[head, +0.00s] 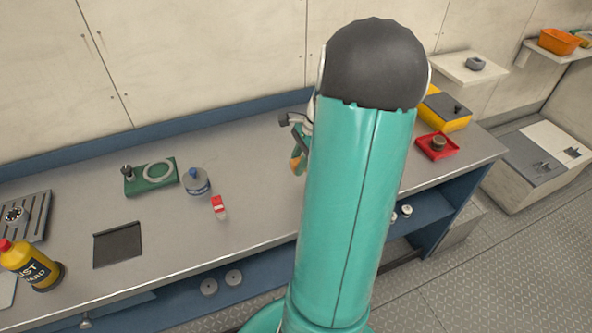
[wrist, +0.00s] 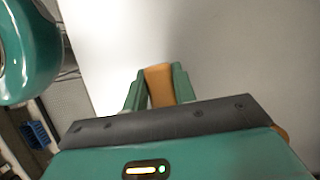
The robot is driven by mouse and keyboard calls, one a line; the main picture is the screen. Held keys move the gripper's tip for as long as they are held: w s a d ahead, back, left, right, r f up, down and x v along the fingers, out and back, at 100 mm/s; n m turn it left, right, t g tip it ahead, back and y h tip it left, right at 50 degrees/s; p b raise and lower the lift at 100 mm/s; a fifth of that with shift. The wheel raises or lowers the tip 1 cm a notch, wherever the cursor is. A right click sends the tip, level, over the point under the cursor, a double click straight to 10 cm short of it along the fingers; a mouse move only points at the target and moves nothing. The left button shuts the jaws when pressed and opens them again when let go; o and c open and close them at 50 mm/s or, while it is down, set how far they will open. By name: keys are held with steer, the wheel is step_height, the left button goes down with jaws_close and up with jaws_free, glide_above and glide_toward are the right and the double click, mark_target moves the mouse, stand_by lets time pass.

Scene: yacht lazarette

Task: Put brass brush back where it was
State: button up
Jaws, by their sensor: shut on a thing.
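My gripper (wrist: 158,76) is shut on an orange-brown piece (wrist: 159,90), which looks like the handle of the brass brush; it sits between the two green fingers. The bristles cannot be made out. In the head view the orange-brown piece (head: 298,162) shows just left of my arm, over the grey workbench (head: 255,180). My arm hides most of the gripper there. I cannot tell whether the brush touches the bench. A dark flat rectangular mat or tray (head: 118,245) lies empty on the bench at left.
On the bench are a green tray (head: 135,187) with a white ring, a blue-topped tin (head: 196,184), a red-capped bottle (head: 219,207), a yellow bottle (head: 28,265) and a grooved grey tray (head: 40,205). A red tray (head: 428,152) and yellow box (head: 446,119) stand at right. The bench middle is clear.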

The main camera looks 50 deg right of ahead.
steer(key=shift+w+f, duration=0.25)
steer(key=shift+f, duration=0.1)
steer(key=shift+w+f, duration=0.2)
steer(key=shift+f, duration=1.45)
steer(key=shift+f, duration=0.15)
steer(key=o, duration=1)
steer(key=shift+o, duration=0.2)
